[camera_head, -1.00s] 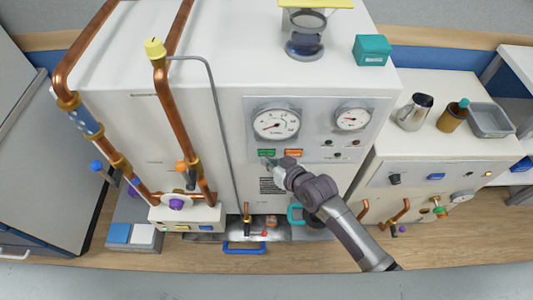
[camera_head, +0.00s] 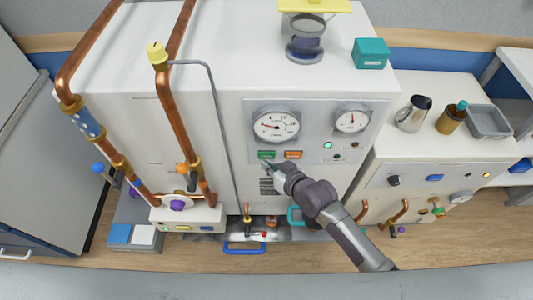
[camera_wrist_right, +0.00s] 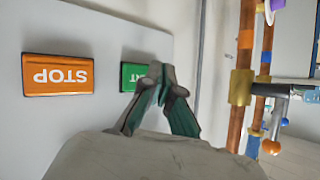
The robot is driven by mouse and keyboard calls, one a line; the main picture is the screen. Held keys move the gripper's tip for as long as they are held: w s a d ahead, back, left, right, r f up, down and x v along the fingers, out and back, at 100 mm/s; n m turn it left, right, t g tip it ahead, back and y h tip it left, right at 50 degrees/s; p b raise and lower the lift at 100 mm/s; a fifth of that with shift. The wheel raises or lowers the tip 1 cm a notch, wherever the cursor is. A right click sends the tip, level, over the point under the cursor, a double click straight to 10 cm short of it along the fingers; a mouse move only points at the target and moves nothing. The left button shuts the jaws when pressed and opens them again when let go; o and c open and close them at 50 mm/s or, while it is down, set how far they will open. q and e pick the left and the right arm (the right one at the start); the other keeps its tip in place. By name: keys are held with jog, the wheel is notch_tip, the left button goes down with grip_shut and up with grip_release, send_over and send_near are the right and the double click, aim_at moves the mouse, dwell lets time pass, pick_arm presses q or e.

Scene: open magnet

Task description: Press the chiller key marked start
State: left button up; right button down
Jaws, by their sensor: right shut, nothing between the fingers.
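The chiller is the large white cabinet with a grey panel (camera_head: 315,110). Its green start key (camera_head: 266,155) sits under the left gauge, left of the orange stop key (camera_head: 293,155). My right gripper (camera_head: 268,165) is shut and empty, its tips just below the green key in the head view. In the right wrist view the gripper (camera_wrist_right: 165,85) covers part of the green key (camera_wrist_right: 131,78), and the orange key (camera_wrist_right: 58,74) reads STOP. I cannot tell whether the tips touch the panel. My left gripper is not in view.
Two dial gauges (camera_head: 276,124) and a small lit green lamp (camera_head: 327,145) are on the panel. Copper pipes (camera_head: 174,110) run down the left side. A lower white unit with a jug (camera_head: 414,113) stands at the right.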

jog(key=shift+s, duration=0.2)
jog(key=s+p, duration=0.3)
jog(key=s, duration=0.2)
dwell(0.4)
dwell(0.8)
